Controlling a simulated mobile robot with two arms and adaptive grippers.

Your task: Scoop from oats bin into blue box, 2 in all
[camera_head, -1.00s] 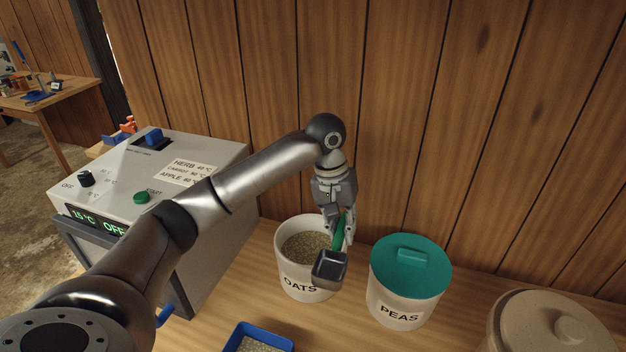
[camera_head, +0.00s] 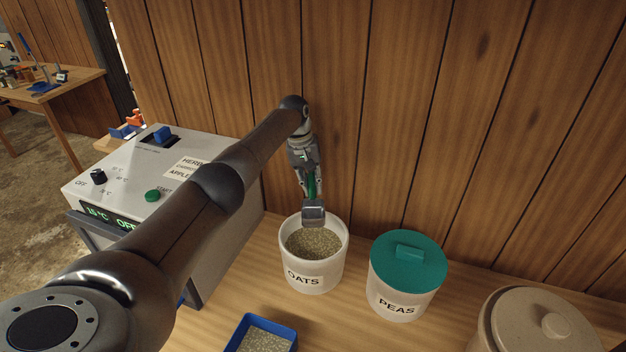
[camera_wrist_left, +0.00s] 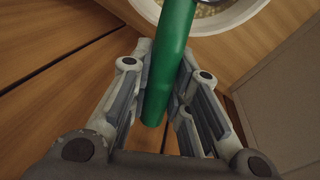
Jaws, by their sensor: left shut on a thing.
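My left gripper (camera_head: 309,186) is shut on the green handle of a scoop (camera_head: 313,212) with a grey metal head. The green handle (camera_wrist_left: 170,60) also shows between the fingers in the left wrist view. The scoop's head is over the back part of the open white oats bin (camera_head: 314,279), above the oats (camera_head: 312,243). What the scoop holds cannot be made out. The blue box (camera_head: 262,324) stands on the table at the bottom edge, partly cut off, with some oats inside (camera_head: 262,341). My right gripper is not in view.
A white peas bin (camera_head: 399,300) with a teal lid (camera_head: 408,260) stands right of the oats bin. A beige lidded crock (camera_head: 535,325) is at the lower right. A grey machine (camera_head: 140,187) with a dial and green button stands at the left. A wooden wall is close behind.

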